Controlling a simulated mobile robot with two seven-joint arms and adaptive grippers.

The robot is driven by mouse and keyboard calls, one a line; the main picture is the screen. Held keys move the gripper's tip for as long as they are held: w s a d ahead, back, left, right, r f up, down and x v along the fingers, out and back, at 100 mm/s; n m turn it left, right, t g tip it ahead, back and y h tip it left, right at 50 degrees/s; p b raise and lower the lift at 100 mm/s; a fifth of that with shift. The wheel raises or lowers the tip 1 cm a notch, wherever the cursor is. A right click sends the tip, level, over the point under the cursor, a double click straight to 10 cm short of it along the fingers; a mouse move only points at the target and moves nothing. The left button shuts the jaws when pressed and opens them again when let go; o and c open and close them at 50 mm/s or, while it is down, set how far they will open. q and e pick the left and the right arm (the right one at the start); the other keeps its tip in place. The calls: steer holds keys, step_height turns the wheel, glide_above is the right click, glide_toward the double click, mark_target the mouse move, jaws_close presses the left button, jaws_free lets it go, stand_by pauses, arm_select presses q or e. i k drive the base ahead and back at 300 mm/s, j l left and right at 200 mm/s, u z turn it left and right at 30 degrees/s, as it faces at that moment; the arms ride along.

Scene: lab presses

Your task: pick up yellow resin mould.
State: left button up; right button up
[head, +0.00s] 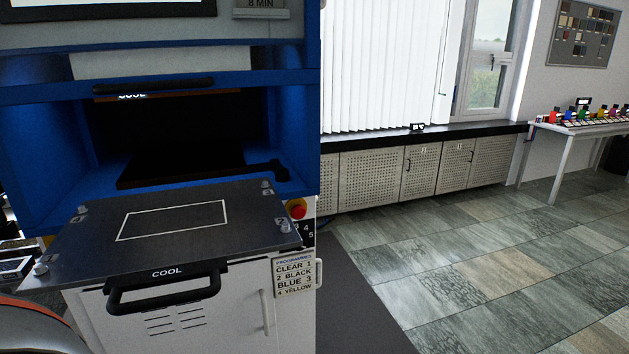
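I cannot make out a yellow resin mould for certain. Several small coloured items (590,116), among them red, blue and green ones, stand in a row on the white table at the far right. They are too small to tell what each one is. Neither of my grippers is in view.
A blue press (50,180) fills the left, with a dark plate (180,222) marked by a white rectangle, a black handle (165,292) labelled COOL and a programme card (294,277). Low cabinets (385,175) line the window wall. Tiled floor (470,260) lies open before the white table (560,128).

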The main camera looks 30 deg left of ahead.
mark_target(10, 248)
steer(key=u, duration=2.65)
steer(key=j+u, duration=0.35)
steer(key=i+j, duration=0.15)
steer(key=j, duration=0.2)
steer(key=i+j+u, duration=0.1)
steer(key=j, duration=0.2)
steer(key=i+j, duration=0.2)
steer(key=j, duration=0.15)
steer(key=i+j+u, duration=0.15)
steer(key=i+j, duration=0.2)
steer(key=i, duration=0.15)
steer(key=i+j+u, duration=0.1)
steer(key=i+j, duration=0.2)
steer(key=i, duration=0.25)
steer(key=i+z, duration=0.3)
steer(key=i+j+z, duration=0.25)
steer(key=i, duration=0.25)
steer(key=i+j+z, duration=0.1)
steer(key=i+z, duration=0.45)
steer(key=z, duration=0.2)
steer(key=i+j+z, duration=0.2)
steer(key=z, duration=0.25)
steer(key=i+j+z, duration=0.2)
steer(key=z, duration=0.2)
